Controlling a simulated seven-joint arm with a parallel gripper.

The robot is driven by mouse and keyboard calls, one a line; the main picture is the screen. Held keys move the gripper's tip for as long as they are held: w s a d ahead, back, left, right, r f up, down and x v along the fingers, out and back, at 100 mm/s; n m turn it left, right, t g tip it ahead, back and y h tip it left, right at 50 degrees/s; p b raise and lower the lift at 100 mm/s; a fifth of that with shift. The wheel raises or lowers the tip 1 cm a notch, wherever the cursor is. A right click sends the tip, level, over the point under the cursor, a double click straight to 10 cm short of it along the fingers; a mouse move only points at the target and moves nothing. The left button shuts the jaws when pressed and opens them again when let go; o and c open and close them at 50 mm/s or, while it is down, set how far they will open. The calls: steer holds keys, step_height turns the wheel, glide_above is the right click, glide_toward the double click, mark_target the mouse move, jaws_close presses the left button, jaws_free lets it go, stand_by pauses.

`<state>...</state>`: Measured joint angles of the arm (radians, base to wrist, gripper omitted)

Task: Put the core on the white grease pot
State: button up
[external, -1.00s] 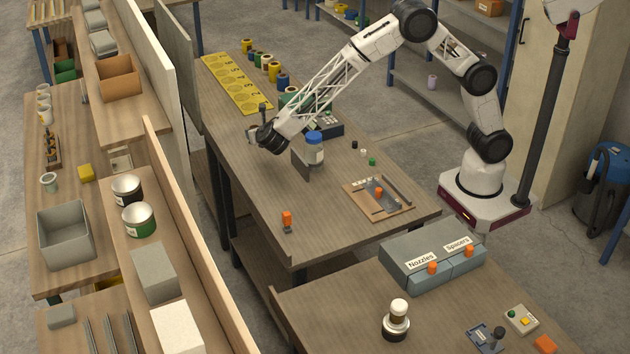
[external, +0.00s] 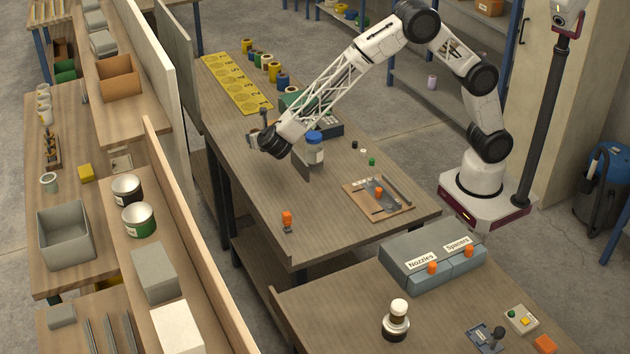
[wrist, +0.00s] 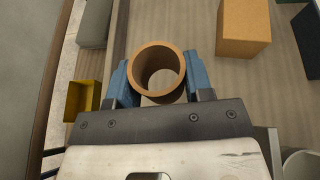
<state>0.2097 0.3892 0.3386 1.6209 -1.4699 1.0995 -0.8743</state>
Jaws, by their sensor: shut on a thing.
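The core, a short brown cardboard-like ring (wrist: 156,57), sits between the blue fingers of my gripper (wrist: 158,82) in the wrist view. The gripper is shut on its sides, and I look through its open middle. In the external view my gripper (external: 255,139) is over the far-left side of the middle bench, where the core cannot be made out. A white pot with a blue lid (external: 314,148) stands upright on that bench, right of and apart from the gripper. I cannot tell for sure that it is the grease pot.
A dark upright plate (external: 302,165) stands beside the blue-lidded pot. A yellow numbered board (external: 233,84) and several coloured rolls lie at the back. A wooden tray (external: 378,199) and an orange-topped item (external: 287,221) are nearer. Bare bench (external: 260,185) lies between.

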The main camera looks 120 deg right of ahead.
steer(key=w+a+r+n+t+y, duration=0.1)
steer(key=a+r+n+t, duration=0.15)
steer(key=a, duration=1.95)
steer(key=a+r+n+t+y, duration=0.1)
steer(key=a+r+n+t, duration=0.15)
steer(key=a, duration=1.95)
steer(key=s+a+r+n+t+y, duration=0.1)
steer(key=s+a, duration=0.5)
steer(key=a, duration=0.6)
steer(key=s+a+r+n+t+y, duration=0.1)
steer(key=s+a, duration=0.5)
steer(key=a, duration=0.6)
steer(key=s+a+r+n+t+y, duration=0.1)
steer(key=s+a, duration=0.5)
steer(key=a, duration=0.7)
steer(key=shift+s+n+t+y, duration=0.35)
steer(key=shift+n+t+y, duration=0.15)
steer(key=shift+n+t, duration=0.65)
glide_above(401, 305)
steer(key=shift+f, duration=0.75)
steer(key=shift+f, duration=0.1)
steer(key=shift+f, duration=1.65)
